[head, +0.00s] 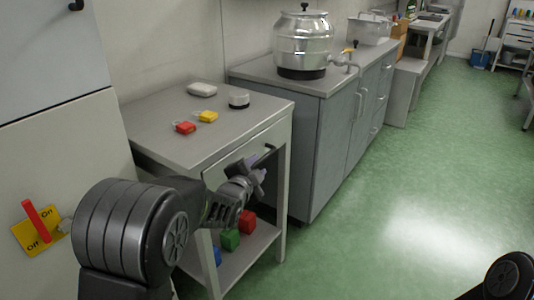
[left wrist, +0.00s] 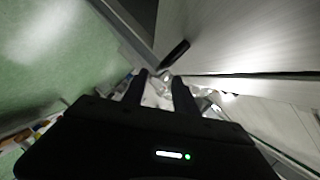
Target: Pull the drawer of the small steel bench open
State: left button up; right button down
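The small steel bench (head: 165,115) stands at centre left in the head view. Its drawer front (head: 222,171) looks flush with the frame, so the drawer appears shut. A dark bar handle (head: 264,154) sits on the drawer front, and it also shows in the left wrist view (left wrist: 174,54). My left gripper (head: 257,174) is just in front of the drawer, close to the handle. In the left wrist view its two fingers (left wrist: 160,78) are apart with nothing between them, and the handle lies just beyond the tips. My right gripper is out of view.
On the bench top lie a red tag (head: 186,127), a yellow tag (head: 207,116), a white item (head: 202,90) and a round tin (head: 239,99). Coloured blocks (head: 229,239) sit on its lower shelf. A grey cabinet (head: 335,125) stands to the right. Green floor in front is clear.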

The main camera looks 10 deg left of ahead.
aim_at(262, 161)
pick_arm(q)
jog(key=shift+s, duration=0.15)
jog(key=shift+x, duration=3.95)
grip_shut()
